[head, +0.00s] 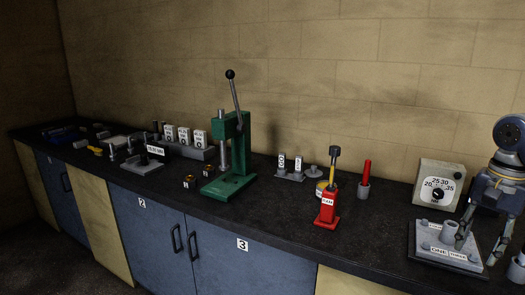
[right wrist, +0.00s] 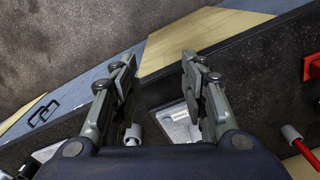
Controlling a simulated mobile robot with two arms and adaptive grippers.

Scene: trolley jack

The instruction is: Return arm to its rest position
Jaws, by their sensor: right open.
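My right gripper (head: 480,243) hangs from its arm at the far right of the head view, fingers pointing down over a grey labelled plate (head: 425,252). In the right wrist view the fingers (right wrist: 158,82) are spread apart with nothing gripped between them. Part of the plate (right wrist: 176,118) shows below, between and behind the fingers. I cannot tell whether a fingertip touches the plate. The red jack (head: 327,212) stands upright on the bench, left of the gripper, with a yellow shaft and dark top. My left gripper is in neither view.
A white dial box (head: 439,186) stands behind the plate, close to my right arm. A red-handled tool (head: 366,174) sits in a grey holder. A green press (head: 231,155) stands mid-bench. The dark bench top (head: 280,215) is clear between press and jack.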

